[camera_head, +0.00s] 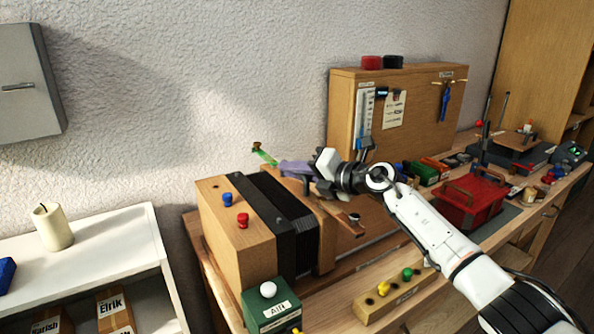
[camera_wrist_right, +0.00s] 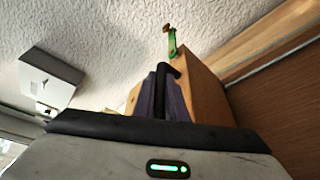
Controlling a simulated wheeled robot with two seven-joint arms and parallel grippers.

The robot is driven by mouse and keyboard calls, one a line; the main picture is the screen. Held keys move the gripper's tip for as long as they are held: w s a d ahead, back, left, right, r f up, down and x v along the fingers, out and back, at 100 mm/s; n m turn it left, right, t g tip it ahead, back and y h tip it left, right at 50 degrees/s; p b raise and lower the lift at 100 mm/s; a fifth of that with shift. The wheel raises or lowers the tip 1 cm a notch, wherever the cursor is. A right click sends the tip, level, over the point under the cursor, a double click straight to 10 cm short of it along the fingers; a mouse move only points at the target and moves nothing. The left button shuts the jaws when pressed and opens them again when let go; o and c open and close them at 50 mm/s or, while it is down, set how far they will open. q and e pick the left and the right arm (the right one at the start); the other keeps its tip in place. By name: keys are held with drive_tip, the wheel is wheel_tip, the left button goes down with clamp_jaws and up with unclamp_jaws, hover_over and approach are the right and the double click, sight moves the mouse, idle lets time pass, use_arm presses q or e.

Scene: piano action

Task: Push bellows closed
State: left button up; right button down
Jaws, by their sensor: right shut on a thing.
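The bellows (camera_head: 296,228) are a black pleated block between a wooden box (camera_head: 230,250) on the left and a wooden end board (camera_head: 327,235) on the right. In the head view my right gripper (camera_head: 292,168) reaches in from the right, above the top of the bellows and end board. In the right wrist view its purple fingers (camera_wrist_right: 163,98) stand either side of a dark upright bar (camera_wrist_right: 160,92), which looks like a handle; they are shut on it. A wooden face (camera_wrist_right: 203,92) is just beyond. The handle's lower part is hidden. My left gripper is not in view.
A green piece with a brass top (camera_head: 264,154) rises behind the bellows. Blue and red knobs (camera_head: 242,220) sit on the box. A green AIR box (camera_head: 270,310) stands in front. A red crate (camera_head: 472,200) and a tall wooden panel (camera_head: 345,110) are rightward.

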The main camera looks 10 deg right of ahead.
drive_tip(key=c, duration=2.1)
unclamp_jaws()
drive_tip(key=shift+s+a+f, duration=0.1)
drive_tip(key=shift+s+a, duration=0.1)
drive_tip(key=shift+a, duration=0.2)
drive_tip(key=shift+d, duration=0.15)
drive_tip(key=shift+d, duration=0.1)
drive_tip(key=v, duration=1)
